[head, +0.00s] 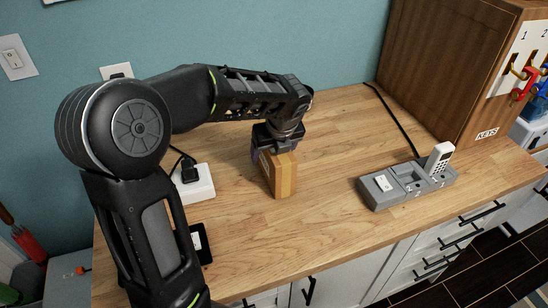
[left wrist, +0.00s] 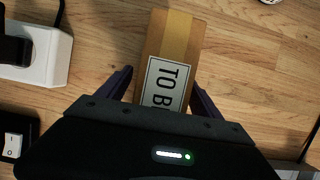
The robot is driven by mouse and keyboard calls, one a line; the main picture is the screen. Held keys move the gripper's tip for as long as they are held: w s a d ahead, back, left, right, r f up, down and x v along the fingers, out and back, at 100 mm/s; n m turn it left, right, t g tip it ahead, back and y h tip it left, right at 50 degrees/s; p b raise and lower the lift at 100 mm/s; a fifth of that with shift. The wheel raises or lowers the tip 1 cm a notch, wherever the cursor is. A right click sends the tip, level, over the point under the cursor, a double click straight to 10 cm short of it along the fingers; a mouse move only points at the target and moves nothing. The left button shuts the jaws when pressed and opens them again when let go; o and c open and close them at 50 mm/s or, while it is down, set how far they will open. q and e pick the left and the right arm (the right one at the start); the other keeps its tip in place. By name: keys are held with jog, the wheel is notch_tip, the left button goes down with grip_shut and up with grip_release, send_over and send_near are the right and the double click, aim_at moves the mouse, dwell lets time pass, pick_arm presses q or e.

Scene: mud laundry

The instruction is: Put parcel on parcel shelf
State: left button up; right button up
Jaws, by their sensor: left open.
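The parcel (head: 281,175) is a small brown cardboard box with a yellow tape strip, standing on the wooden counter. My left gripper (head: 272,146) points down at the parcel from above. In the left wrist view the fingers of my left gripper (left wrist: 160,90) are open, one on each side of the parcel, with a gap visible. My right gripper is not in view. No parcel shelf can be made out.
A white power adapter block (head: 196,184) stands left of the parcel. A wooden key cabinet (head: 440,70) stands at the back right. The counter (head: 330,140) between is clear.

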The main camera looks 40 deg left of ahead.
pick_arm(q)
grip_shut()
dwell(0.8)
